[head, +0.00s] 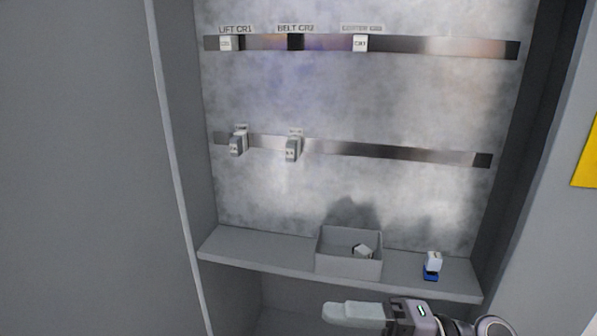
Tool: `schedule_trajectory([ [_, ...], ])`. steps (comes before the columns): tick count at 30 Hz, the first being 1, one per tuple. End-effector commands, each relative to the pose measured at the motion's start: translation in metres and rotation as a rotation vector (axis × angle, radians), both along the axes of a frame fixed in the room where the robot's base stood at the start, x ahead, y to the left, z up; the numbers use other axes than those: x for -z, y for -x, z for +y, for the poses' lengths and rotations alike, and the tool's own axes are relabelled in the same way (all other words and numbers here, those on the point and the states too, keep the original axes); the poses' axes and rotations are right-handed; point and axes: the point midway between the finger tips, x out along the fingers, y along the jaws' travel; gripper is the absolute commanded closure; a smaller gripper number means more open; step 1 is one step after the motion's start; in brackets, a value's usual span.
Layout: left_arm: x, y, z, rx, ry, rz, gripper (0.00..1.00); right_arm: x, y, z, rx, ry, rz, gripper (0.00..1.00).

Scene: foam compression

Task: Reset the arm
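My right gripper (335,311) comes in from the lower right, with its pale fingers pointing left. It appears in front of and below the front edge of the cabinet shelf (285,259). The fingers overlap from this side, so I cannot tell whether there is a gap between them. No held object shows at the fingers. My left gripper is not in view.
A grey open box (348,266) on the shelf holds a small pale block (362,250). A white-and-blue part (432,264) stands to its right. Modules sit on the upper rail (440,47) and lower rail (390,151). Cabinet walls flank the shelf.

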Motion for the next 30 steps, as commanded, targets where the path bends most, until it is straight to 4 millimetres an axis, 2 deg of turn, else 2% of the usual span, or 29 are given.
schedule_trajectory([
  [1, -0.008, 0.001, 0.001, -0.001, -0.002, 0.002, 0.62, -0.010, -0.003, -0.002, 0.074, -0.121, 0.076, 0.38],
  [3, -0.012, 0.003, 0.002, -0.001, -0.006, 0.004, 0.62, -0.016, -0.014, -0.012, 0.194, -0.268, 0.178, 0.38],
  [6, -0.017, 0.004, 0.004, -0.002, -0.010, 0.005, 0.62, -0.009, -0.031, -0.035, 0.394, -0.438, 0.350, 0.38],
  [8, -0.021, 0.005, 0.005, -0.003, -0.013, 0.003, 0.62, 0.006, -0.039, -0.053, 0.523, -0.517, 0.465, 0.38],
  [11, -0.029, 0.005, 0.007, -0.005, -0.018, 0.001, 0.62, 0.045, -0.043, -0.084, 0.749, -0.604, 0.679, 0.38],
  [12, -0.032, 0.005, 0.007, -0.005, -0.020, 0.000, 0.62, 0.064, -0.041, -0.095, 0.839, -0.624, 0.772, 0.38],
  [14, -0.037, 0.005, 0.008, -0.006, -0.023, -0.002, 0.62, 0.098, -0.031, -0.112, 0.972, -0.639, 0.918, 0.38],
  [18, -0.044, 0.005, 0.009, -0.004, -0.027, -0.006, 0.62, 0.172, 0.015, -0.138, 1.223, -0.611, 1.244, 0.38],
  [21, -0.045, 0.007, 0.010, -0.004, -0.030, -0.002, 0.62, 0.207, 0.049, -0.145, 1.331, -0.569, 1.417, 0.38],
  [24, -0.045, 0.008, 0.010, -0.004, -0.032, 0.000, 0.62, 0.227, 0.073, -0.147, 1.387, -0.536, 1.525, 0.38],
  [25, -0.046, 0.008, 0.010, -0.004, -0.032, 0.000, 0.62, 0.231, 0.077, -0.147, 1.398, -0.530, 1.546, 0.44],
  [30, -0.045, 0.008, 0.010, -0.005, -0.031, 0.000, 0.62, 0.238, 0.086, -0.147, 1.415, -0.516, 1.585, 0.44],
])
